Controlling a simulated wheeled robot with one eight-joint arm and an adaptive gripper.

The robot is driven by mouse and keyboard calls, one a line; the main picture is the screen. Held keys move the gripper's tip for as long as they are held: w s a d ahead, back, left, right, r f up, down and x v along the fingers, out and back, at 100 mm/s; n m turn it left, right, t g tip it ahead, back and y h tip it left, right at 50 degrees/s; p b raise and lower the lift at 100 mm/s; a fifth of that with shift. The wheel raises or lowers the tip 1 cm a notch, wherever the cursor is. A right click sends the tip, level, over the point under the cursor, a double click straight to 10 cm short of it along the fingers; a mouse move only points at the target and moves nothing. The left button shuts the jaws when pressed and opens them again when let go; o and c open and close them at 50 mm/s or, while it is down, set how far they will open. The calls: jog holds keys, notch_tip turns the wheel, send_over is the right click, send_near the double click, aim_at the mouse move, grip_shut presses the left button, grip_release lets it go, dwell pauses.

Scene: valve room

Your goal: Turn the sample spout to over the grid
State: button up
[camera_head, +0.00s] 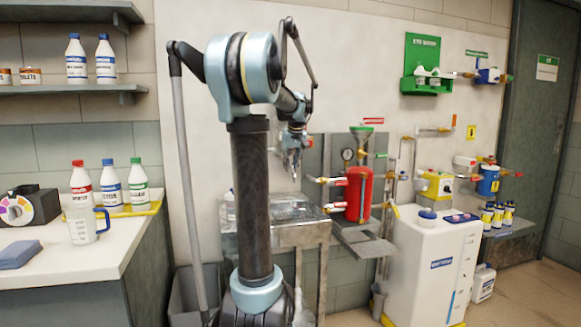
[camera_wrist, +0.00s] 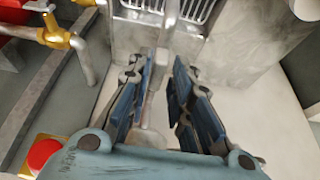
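The sample spout (camera_wrist: 171,20) is a thin grey pipe in the wrist view. It runs down from the top edge and passes between the fingers of my gripper (camera_wrist: 169,65). The fingers with blue pads stand apart on either side of it; the left one looks closer, and contact cannot be told. The grid (camera_wrist: 194,10) is a pale wire rack at the top of the wrist view, behind the upper pipe. In the head view, my gripper (camera_head: 292,162) points down above the metal sink (camera_head: 285,234); the spout cannot be made out there.
A brass valve (camera_wrist: 57,38) and a red knob (camera_wrist: 43,153) lie left of my gripper in the wrist view. A red tank (camera_head: 358,194) stands right of the sink. A white cabinet (camera_head: 425,262) is farther right. A bottle counter (camera_head: 75,245) is at left.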

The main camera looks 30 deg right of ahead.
jog(key=v, duration=1.1)
jog(key=shift+r, duration=0.45)
jog(key=shift+a, duration=0.15)
jog(key=s+a+f+n+g, duration=0.1)
jog(key=s+a+f, duration=0.6)
jog(key=a, duration=0.4)
jog(key=s+a+f, duration=0.5)
jog(key=a+f, duration=0.4)
jog(key=a, duration=0.1)
jog(key=s+a+f, duration=0.5)
jog(key=s+f, duration=0.3)
jog(key=f, duration=0.2)
jog(key=s+a+f+n+g, duration=0.1)
jog(key=s+a+f, duration=0.4)
jog(key=s+f, duration=0.3)
notch_tip(320, 180, down, 3)
jog(key=shift+s+f+y, duration=0.25)
jog(key=shift+s+y, duration=0.05)
jog(key=shift+y, duration=0.1)
jog(key=shift+w, duration=0.1)
